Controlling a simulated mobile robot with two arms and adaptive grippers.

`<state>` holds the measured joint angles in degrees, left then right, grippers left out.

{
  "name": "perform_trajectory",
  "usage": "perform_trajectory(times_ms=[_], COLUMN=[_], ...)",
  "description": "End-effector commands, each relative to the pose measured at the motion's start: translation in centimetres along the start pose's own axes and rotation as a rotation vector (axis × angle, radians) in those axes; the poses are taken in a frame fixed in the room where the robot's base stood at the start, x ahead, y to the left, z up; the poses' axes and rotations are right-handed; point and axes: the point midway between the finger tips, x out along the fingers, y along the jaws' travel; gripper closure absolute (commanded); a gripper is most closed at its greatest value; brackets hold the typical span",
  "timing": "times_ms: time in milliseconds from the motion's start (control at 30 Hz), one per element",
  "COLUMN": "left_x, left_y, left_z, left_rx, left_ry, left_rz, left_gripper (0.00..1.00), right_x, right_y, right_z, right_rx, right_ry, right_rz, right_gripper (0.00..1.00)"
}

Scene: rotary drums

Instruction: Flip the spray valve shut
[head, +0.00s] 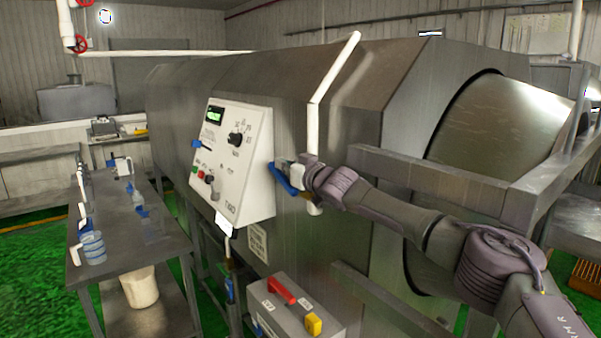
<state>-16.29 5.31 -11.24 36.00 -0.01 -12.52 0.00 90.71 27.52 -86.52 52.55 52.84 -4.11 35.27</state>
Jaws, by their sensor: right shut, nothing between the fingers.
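The spray valve's blue lever (284,181) shows just right of the control panel, in front of the steel drum housing. It slants down to the right. A white pipe (313,130) comes down from above to the valve, and a white elbow shows below my gripper. My right gripper (303,172) is at the valve, beside the lever's right side, with its fingers shut and nothing held. It hides part of the valve body; whether it touches the lever I cannot tell. My left gripper is not in view.
The white control panel (233,165) with knobs and buttons stands left of the valve. A grey box (290,312) with red and yellow parts is below. A metal table (135,225) with jugs stands at left. A steel frame rail (545,185) is close to my right arm.

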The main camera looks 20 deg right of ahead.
Motion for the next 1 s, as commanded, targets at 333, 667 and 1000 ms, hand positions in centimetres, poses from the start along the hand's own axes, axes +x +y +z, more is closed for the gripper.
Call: perform_trajectory(times_ms=[333,667,1000], left_x=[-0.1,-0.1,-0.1], left_y=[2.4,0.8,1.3], left_z=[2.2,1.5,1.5], left_rx=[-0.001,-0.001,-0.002], left_ry=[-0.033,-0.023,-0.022], left_rz=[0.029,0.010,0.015], left_gripper=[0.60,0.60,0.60], right_x=[0.0,0.0,0.0], right_y=[0.3,0.3,0.2], right_z=[0.1,0.1,-2.5], right_rx=[0.000,0.000,-0.005], right_ry=[-0.026,-0.026,-0.022], right_rz=[0.006,0.006,0.006], right_gripper=[1.00,1.00,1.00])
